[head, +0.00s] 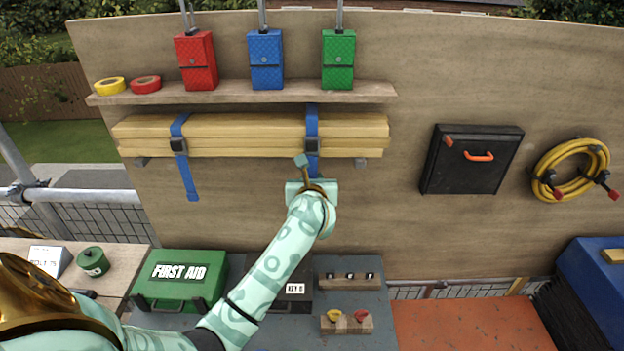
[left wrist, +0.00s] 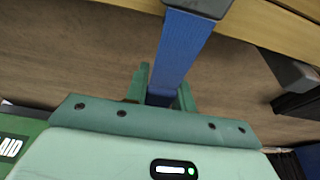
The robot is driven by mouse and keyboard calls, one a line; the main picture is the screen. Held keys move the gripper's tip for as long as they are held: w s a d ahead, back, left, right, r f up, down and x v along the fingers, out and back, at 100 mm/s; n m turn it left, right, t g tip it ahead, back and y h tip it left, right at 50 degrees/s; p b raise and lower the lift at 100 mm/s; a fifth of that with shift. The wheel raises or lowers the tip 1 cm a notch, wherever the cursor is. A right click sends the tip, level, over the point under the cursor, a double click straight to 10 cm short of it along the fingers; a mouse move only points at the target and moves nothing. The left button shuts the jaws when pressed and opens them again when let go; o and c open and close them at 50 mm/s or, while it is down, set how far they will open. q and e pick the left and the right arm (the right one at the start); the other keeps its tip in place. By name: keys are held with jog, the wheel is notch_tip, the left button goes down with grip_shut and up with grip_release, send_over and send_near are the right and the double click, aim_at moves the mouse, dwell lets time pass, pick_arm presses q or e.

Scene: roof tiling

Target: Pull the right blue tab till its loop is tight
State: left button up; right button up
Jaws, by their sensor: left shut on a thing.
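A stack of pale timber boards (head: 245,135) lies under the shelf with two blue straps round it. The right strap (head: 312,120) passes through a dark buckle (head: 312,144) on the boards' front; its blue tab (head: 313,168) hangs below. My left gripper (head: 304,164) is shut on this tab under the buckle. In the left wrist view the tab (left wrist: 180,50) runs from the buckle (left wrist: 200,6) down between the fingers (left wrist: 162,94). The tab's lower end is hidden by my gripper. I cannot tell how tight the loop is. My right gripper is out of view.
The left strap's tab (head: 187,180) hangs free below its buckle (head: 178,145). Red, blue and green boxes hang above the shelf (head: 240,95). A black case (head: 470,175) and yellow hose (head: 548,165) are at right. A first aid box (head: 180,285) stands below.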

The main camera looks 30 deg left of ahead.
pick_arm(q)
notch_tip(320, 180, down, 5)
jog(key=b, duration=0.3)
jog(key=shift+b, duration=0.4)
jog(key=o, duration=1.5)
jog(key=shift+r, duration=0.1)
jog(key=shift+s, duration=0.1)
jog(key=s+d, duration=0.1)
jog(key=s+d+p, duration=0.1)
jog(key=s, duration=0.1)
jog(key=s+d+p, duration=0.1)
jog(key=s, duration=0.1)
jog(key=shift+d, duration=0.1)
